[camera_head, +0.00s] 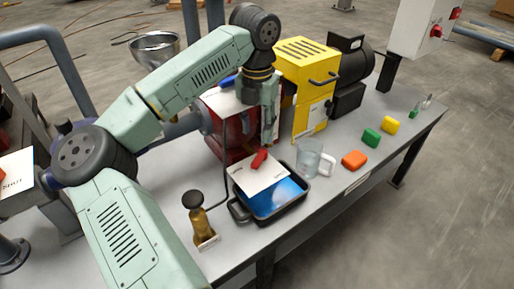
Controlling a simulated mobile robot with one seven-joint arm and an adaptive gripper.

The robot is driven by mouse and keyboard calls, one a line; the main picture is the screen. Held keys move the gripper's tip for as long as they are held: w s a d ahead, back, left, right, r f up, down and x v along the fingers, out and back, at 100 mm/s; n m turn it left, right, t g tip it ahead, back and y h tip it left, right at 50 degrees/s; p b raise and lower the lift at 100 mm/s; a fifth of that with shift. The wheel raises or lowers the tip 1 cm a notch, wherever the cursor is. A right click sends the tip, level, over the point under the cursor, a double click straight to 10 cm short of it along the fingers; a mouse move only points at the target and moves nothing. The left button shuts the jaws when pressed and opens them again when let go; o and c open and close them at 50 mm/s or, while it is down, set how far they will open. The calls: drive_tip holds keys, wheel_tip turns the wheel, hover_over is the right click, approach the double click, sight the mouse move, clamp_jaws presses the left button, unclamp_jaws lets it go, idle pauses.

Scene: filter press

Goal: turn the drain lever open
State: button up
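A small red lever (259,159), which looks like the drain lever, sits just in front of the red machine (222,150). It shows above a white sheet or plate (257,174). My gripper (268,142) hangs down from above, right by the lever's upper end. I cannot tell whether it touches the lever or whether its fingers are open. My arm's end hides part of the red machine and whatever the lever is mounted on. Below the sheet is a black tray (235,209) with a blue surface inside.
A brass piece with a black knob (193,200) stands left of the tray. A clear jug (309,158) stands right of it. Orange (354,160), green (371,138) and yellow (390,125) blocks lie farther right. A yellow machine (306,75) stands behind. The bench's right part has free room.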

sight(257, 160)
drive_tip(key=f+p, duration=0.2)
drive_tip(key=f, duration=0.8)
drive_tip(key=shift+s, duration=0.2)
drive_tip(key=shift+c, duration=0.3)
clamp_jaws()
